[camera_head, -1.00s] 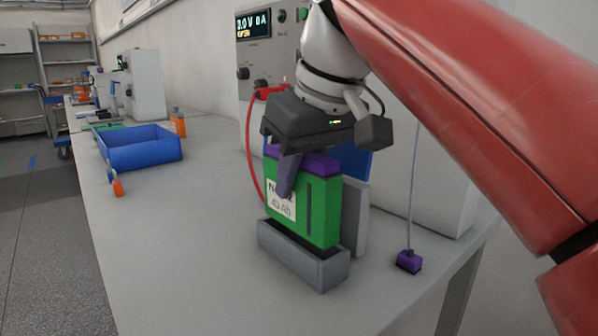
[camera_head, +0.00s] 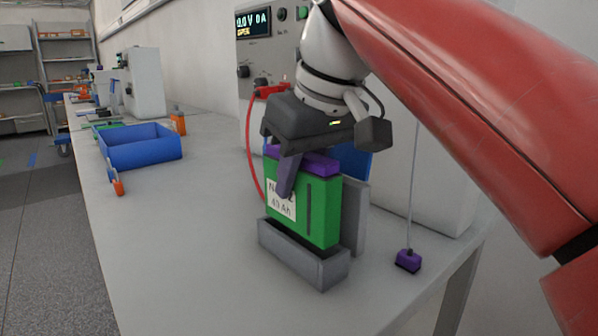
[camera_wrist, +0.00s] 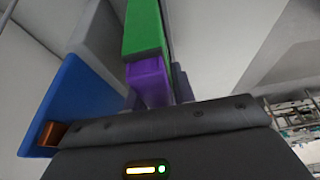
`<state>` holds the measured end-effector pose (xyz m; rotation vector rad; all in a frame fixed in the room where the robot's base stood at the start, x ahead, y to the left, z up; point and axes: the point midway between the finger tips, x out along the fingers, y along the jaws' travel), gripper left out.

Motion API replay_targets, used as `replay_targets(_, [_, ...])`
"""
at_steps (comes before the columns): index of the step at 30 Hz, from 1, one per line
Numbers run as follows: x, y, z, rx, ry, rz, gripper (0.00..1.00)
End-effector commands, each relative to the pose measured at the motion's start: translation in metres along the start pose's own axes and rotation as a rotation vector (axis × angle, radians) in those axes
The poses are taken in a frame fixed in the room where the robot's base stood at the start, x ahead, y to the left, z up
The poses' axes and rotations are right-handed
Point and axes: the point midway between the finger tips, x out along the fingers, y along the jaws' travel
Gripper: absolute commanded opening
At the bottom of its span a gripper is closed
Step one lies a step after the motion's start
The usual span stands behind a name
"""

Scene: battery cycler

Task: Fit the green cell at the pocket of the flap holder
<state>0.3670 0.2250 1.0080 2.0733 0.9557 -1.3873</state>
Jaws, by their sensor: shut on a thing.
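The green cell (camera_head: 318,212) with a purple top (camera_head: 313,166) and a white label stands upright in the head view. Its lower end is at the grey pocket of the flap holder (camera_head: 300,262); the pocket's front wall hides the cell's bottom, so I cannot tell how deep it sits. My gripper (camera_head: 288,178) is above, shut on the cell's purple top. The holder's grey back plate (camera_head: 355,215) and blue flap (camera_head: 355,160) rise behind the cell. In the wrist view, the green cell (camera_wrist: 144,30), its purple top (camera_wrist: 149,82) and the blue flap (camera_wrist: 72,100) show.
A purple plug (camera_head: 408,261) on a cable lies at the right. A red clip on a red cable (camera_head: 262,92) hangs by the cycler (camera_head: 262,55). A blue bin (camera_head: 140,150) and an orange-handled tool (camera_head: 118,187) lie to the left. The bench between is clear.

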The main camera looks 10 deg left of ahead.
Motion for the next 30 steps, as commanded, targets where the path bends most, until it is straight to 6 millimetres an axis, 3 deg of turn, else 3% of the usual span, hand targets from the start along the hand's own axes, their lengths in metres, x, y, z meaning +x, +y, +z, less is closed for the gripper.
replay_targets(30, [0.012, 0.0, 0.005, -0.001, 0.004, 0.001, 0.0])
